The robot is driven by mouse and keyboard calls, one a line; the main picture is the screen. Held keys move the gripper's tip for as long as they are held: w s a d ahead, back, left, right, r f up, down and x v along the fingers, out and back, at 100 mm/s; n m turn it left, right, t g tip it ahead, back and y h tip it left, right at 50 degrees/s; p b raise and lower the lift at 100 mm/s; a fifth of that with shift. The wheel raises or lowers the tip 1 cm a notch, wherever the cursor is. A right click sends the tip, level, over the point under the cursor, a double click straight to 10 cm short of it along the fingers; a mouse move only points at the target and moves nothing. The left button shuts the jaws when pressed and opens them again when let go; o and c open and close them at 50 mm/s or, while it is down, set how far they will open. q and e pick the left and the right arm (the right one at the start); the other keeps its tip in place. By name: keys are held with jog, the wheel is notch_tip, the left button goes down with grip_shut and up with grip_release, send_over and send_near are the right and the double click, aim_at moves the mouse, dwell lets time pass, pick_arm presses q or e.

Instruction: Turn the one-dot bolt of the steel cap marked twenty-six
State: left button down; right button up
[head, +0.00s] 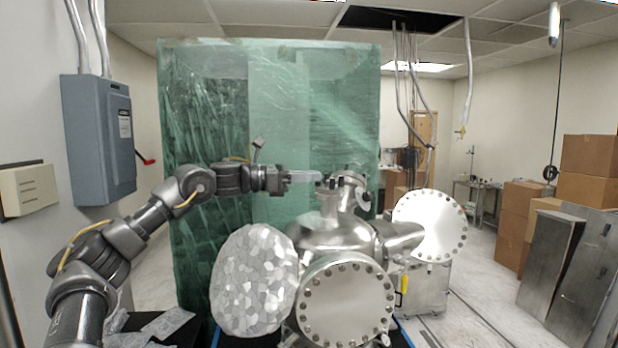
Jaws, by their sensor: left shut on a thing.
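A steel vacuum chamber (326,232) stands in front of me with several round caps. The front cap (345,306) and the right cap (430,225) are bright discs ringed with bolts. Small flanged ports (349,183) with dark bolts sit on top. No number or dot mark is legible, so I cannot tell which cap is marked twenty-six. My left gripper (287,178) is at the upper left of the chamber, shut on a pale bar-like piece (304,176) that points right, toward the top ports. I cannot tell whether its tip touches a bolt. My right gripper is out of view.
A tall green translucent panel (210,130) stands behind the chamber and my left arm. A grey electrical box (98,140) is on the left wall. Cardboard boxes (588,155) and metal panels (548,258) stand at right. Floor (470,300) is open between them and the chamber.

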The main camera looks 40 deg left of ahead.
pick_arm(q)
jog(key=shift+f, duration=0.1)
jog(key=shift+d+f+n+t+y+b, duration=0.15)
jog(key=shift+n+t+y+b, duration=0.3)
jog(key=shift+y+b, duration=0.25)
jog(key=shift+s+d+f+n+t+y+b, duration=0.1)
jog(key=shift+n+t+y+b, duration=0.15)
jog(key=shift+n+y+b, duration=0.2)
jog(key=shift+d+n+t+y+b, duration=0.1)
jog(key=shift+n+t+y+b, duration=0.15)
jog(key=shift+y, duration=0.3)
jog(key=n+y, duration=0.1)
jog(key=y, duration=0.1)
jog(key=shift+d+n+t+y+b, duration=0.2)
jog(key=shift+n+t+y+b, duration=0.1)
jog(key=shift+n+t+b, duration=0.1)
jog(key=n+y, duration=0.1)
jog(key=y, duration=0.1)
jog(key=shift+d+r+n+t+y, duration=0.2)
jog(key=shift+r+n+t+y, duration=0.05)
jog(key=shift+n+t+y, duration=0.15)
jog(key=shift+d+r+n+g+y+p, duration=0.1)
jog(key=shift+d+n+g+y+p, duration=0.1)
jog(key=shift+n+y+p, duration=1)
jog(key=shift+d+f+n+g+y+p, duration=0.2)
jog(key=shift+n+y+p, duration=0.45)
jog(key=shift+y+p, duration=1.05)
jog(key=shift+d+r+n+g+y+p, duration=0.1)
jog(key=shift+r+n+g+y+p, duration=0.15)
jog(key=shift+n+y+p, duration=0.9)
